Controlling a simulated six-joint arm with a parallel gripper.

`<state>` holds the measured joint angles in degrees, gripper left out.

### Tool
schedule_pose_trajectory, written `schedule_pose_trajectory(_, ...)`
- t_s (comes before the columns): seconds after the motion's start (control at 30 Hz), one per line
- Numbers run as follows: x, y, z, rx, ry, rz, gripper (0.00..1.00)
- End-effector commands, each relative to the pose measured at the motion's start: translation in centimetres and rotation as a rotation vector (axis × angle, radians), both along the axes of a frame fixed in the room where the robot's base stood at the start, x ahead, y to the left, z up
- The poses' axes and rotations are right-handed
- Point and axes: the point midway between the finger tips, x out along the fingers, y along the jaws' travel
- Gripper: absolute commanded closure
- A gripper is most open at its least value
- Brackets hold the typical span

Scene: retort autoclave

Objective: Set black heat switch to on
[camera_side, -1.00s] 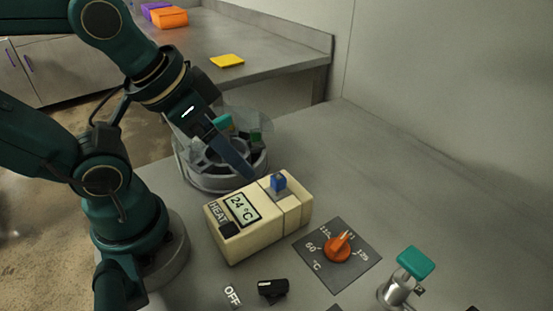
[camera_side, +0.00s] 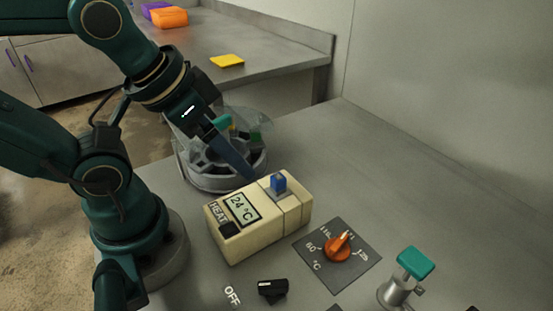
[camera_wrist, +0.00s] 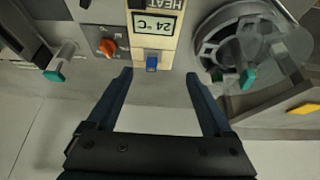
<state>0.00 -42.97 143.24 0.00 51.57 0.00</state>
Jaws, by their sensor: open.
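A black switch (camera_side: 272,288) lies on the grey worktop at the bottom of the side view, with an OFF label (camera_side: 232,295) to its left. In the wrist view the blue switch (camera_wrist: 152,63) shows between my fingertips. My gripper (camera_wrist: 159,76) is open and empty. In the side view my gripper (camera_side: 248,176) is near the box's far end, well away from the black switch.
An orange dial (camera_side: 338,247) on a dark plate and a teal-handled valve (camera_side: 416,262) stand right of the box. A round grey vessel (camera_side: 215,180) is behind my gripper. A yellow item (camera_side: 227,61) lies on the back counter.

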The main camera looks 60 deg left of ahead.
Motion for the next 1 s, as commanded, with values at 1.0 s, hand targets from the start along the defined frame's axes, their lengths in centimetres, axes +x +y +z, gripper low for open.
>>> schedule_pose_trajectory(1.0,3.0,-5.6,-1.4,0.430,0.096,-1.204,0.12)
